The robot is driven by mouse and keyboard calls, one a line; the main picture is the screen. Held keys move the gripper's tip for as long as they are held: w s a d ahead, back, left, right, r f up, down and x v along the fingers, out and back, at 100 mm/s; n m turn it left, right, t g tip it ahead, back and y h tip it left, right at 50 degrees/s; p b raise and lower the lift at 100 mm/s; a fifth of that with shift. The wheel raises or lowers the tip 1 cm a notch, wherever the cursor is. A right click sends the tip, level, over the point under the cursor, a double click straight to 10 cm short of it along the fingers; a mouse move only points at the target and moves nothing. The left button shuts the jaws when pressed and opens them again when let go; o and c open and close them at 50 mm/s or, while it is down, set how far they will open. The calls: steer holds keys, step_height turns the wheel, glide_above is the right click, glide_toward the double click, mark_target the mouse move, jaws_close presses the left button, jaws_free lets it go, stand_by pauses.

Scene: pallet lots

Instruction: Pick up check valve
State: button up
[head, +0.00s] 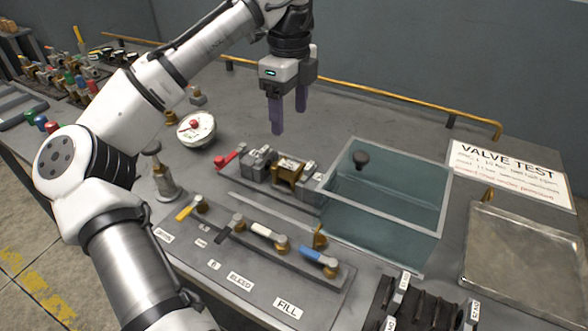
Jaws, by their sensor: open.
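My gripper (289,118) hangs above the bench with its two purple fingers pointing down, apart and with nothing between them. Below it on the bench is a grey clamp fixture (258,163) with a red handle at its left end. A brass valve-like body (288,174) sits in this fixture, between grey blocks. The fingers are above and behind it, apart from it. I cannot tell for sure which part is the check valve. A small grey and brass fitting (197,97) stands farther back left, and many valves (65,80) with coloured handles lie at the far left.
A glass water tank (385,210) stands right of the fixture. In front is a panel (240,262) with several coloured levers. A round gauge (196,128), a sign (510,172), a metal tray (525,255) and a dark slotted rack (420,305) surround it. A yellow rail (400,108) runs behind.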

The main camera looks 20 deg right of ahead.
glide_above(292, 165)
steer(key=f, duration=0.7)
steer(key=shift+w+a+f, duration=0.1)
steer(key=shift+w+f, duration=0.05)
steer(key=shift+w, duration=0.25)
steer(key=f, duration=0.4)
steer(key=shift+s+f, duration=0.25)
steer(key=shift+s, duration=0.15)
steer(key=shift+f, duration=0.7)
steer(key=shift+r, duration=0.1)
steer(key=c, duration=1.3)
